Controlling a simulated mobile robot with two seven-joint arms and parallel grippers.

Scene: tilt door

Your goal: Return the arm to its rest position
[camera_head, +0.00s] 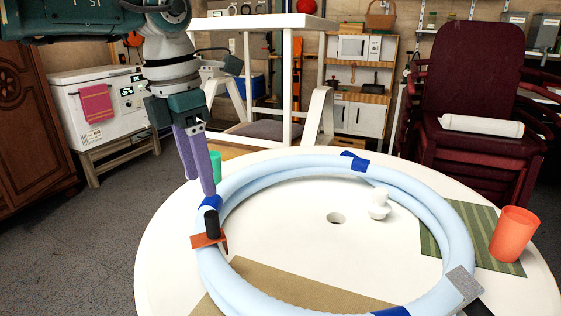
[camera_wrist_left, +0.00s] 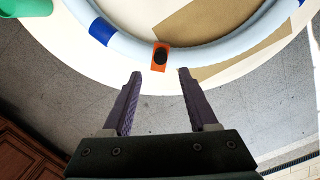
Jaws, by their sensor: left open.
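My left gripper (camera_head: 201,186) hangs down from the arm at the upper left of the head view, with two purple fingers. In the left wrist view my left gripper (camera_wrist_left: 160,73) is open, with nothing between its fingers. The wrist view shows the fingers over the floor, just outside the rim of a round white table (camera_head: 330,235). An orange piece with a black knob (camera_head: 209,240) sits at the ring's left side, just below the fingertips in the head view. The same orange piece (camera_wrist_left: 160,66) shows ahead of the fingertips. My right gripper is out of view.
A light-blue ring of tubing (camera_head: 455,232) with blue bands lies on the table. Inside it stands a small white object (camera_head: 379,205). An orange cup (camera_head: 513,234) stands at right, a green cup (camera_head: 215,166) behind the gripper. A white chest (camera_head: 108,107) and stacked red chairs (camera_head: 470,90) stand behind.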

